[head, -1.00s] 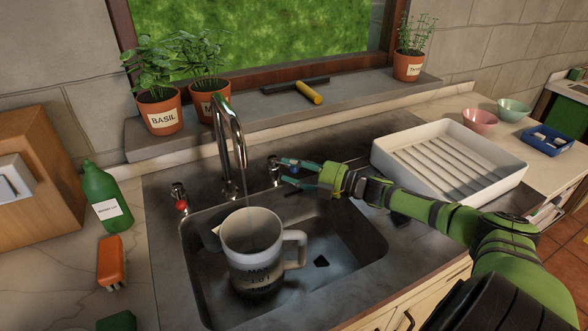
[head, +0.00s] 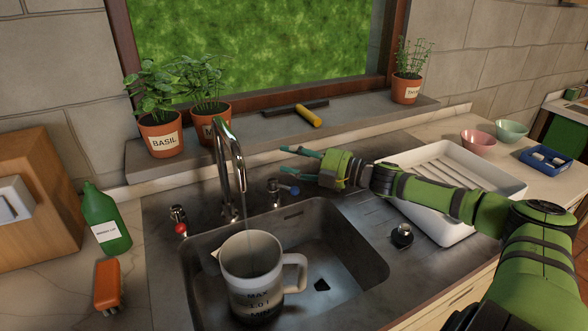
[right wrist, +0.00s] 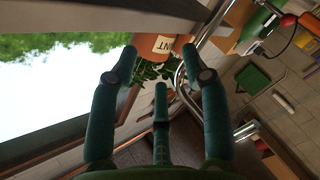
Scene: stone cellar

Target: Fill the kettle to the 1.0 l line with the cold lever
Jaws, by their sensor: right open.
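The kettle (head: 240,262), a pale jug with MAX, 1.0 l and MIN marks, stands in the sink under the spout. Its handle points right. A thin streak hangs from the spout (head: 237,165) into its mouth, like running water. Its lower part looks darker, around the 1.0 l mark; the exact level is unclear. The blue-tipped cold lever (head: 284,189) is right of the spout, pointing right. My right gripper (head: 299,151) is open and empty, above and behind this lever, apart from it. Its fingers (right wrist: 170,62) show nothing between them. My left gripper is out of view.
The red-tipped hot lever (head: 180,222) is left of the spout. A white drying rack (head: 455,232) lies under my right forearm. A green bottle (head: 104,219) and orange brush (head: 107,284) are at left.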

